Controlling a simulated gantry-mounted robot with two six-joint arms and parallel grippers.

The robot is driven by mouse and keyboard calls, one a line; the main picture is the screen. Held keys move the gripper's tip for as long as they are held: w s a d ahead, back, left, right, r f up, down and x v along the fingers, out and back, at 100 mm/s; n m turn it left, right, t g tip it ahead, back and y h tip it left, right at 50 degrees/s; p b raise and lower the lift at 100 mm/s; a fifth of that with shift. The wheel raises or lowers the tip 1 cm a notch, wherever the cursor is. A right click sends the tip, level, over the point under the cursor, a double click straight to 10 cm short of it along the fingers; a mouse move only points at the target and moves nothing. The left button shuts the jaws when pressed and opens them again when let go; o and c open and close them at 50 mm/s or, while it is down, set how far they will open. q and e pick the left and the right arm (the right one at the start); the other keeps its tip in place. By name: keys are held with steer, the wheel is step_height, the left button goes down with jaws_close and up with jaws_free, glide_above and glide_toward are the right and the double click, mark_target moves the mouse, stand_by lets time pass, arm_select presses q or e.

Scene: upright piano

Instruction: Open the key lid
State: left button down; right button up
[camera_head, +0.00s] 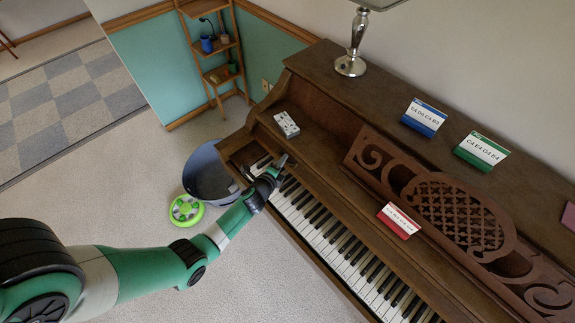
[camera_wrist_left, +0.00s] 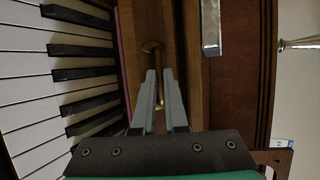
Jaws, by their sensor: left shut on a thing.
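The upright piano (camera_head: 310,100) stands against the wall with its black and white keys (camera_head: 345,250) exposed along the part in view. The key lid's wooden front edge (camera_wrist_left: 168,22) lies at the back of the keys. A brass knob (camera_wrist_left: 152,47) sits on this edge. My left gripper (camera_head: 281,162) reaches in over the keys' left end. In the left wrist view its two grey fingers (camera_wrist_left: 159,78) are shut on the brass knob. My right gripper is not in view.
A small white item (camera_head: 286,124) lies on the piano's left ledge. A lamp (camera_head: 352,62) stands on top. A dark bin (camera_head: 208,172) and green round object (camera_head: 186,210) are on the floor.

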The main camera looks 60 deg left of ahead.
arm_select(q)
steer(key=shift+w+r, duration=0.2)
steer(key=c, duration=1)
jaws_free()
steer(key=shift+o, duration=0.2)
steer(key=shift+s+f, duration=0.1)
steer(key=p+v, duration=0.3)
steer(key=v, duration=0.8)
steer(key=shift+s+p, duration=0.3)
steer(key=shift+p, duration=0.05)
